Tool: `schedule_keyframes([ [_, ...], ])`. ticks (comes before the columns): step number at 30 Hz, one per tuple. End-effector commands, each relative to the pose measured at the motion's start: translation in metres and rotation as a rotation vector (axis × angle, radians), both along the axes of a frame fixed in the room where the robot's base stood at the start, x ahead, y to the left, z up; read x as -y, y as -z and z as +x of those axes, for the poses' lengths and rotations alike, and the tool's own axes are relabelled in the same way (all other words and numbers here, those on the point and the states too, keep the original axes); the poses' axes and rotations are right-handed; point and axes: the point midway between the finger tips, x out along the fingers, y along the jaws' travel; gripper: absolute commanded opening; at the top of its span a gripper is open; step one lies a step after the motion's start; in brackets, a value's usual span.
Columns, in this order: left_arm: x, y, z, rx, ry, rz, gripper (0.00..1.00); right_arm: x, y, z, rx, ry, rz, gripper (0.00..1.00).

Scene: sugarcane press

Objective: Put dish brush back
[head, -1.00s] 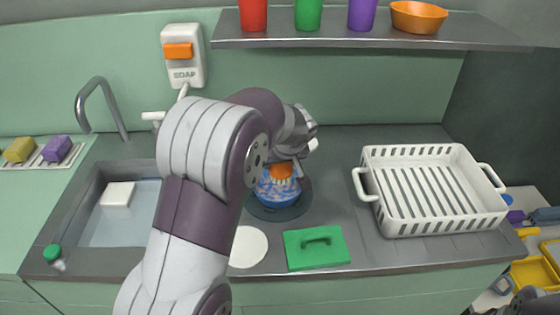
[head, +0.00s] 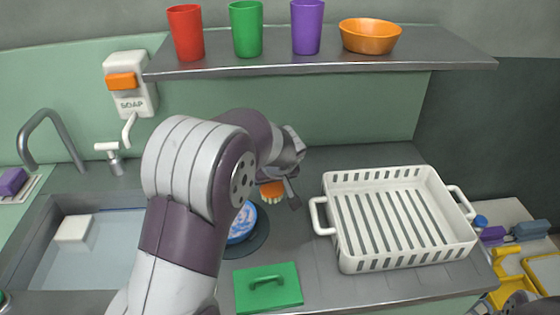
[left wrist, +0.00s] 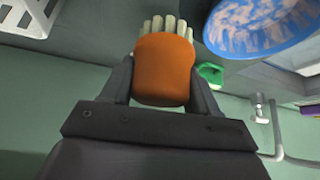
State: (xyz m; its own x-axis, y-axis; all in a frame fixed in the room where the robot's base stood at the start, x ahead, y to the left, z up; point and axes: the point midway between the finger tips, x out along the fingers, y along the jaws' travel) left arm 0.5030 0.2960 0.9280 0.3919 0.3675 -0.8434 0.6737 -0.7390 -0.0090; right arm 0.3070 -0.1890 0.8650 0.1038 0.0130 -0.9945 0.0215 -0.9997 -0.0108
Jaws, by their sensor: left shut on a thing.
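The dish brush (head: 271,189) has an orange body and pale bristles. My left gripper (head: 287,191) is shut on it and holds it up behind the blue bowl. In the left wrist view the orange body of the brush (left wrist: 165,70) sits between the two dark fingers, with its bristles pointing away from the gripper. The blue bowl (head: 243,224), with whitish patches inside, sits on a dark round mat, partly hidden by my left arm. It also shows in the left wrist view (left wrist: 265,25), apart from the brush. My right gripper is not seen.
A white dish rack (head: 345,262) stands to the right. A green lidded item (head: 285,297) lies at the front. The sink (head: 95,265) is at left, with a soap dispenser (head: 131,95) above. A shelf (head: 320,61) holds cups and an orange bowl (head: 370,36).

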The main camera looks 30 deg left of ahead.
Motion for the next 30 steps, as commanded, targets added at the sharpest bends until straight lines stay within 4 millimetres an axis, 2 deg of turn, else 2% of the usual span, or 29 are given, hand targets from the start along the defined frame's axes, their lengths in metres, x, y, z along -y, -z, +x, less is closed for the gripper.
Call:
schedule_keyframes([
  [6,-0.029,-0.005,0.046,0.001,-0.004,-0.001,0.36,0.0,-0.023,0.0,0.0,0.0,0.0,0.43],
  [21,-0.094,-0.002,0.152,0.003,-0.003,0.0,0.36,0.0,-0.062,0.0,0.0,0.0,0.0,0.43],
  [23,-0.099,-0.001,0.16,0.003,-0.003,0.0,0.36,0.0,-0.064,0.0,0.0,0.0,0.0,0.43],
  [24,-0.099,0.008,0.159,-0.001,-0.001,0.0,0.36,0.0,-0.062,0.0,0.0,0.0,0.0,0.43],
  [30,-0.098,0.033,0.158,-0.002,0.0,0.0,0.36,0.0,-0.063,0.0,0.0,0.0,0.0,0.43],
])
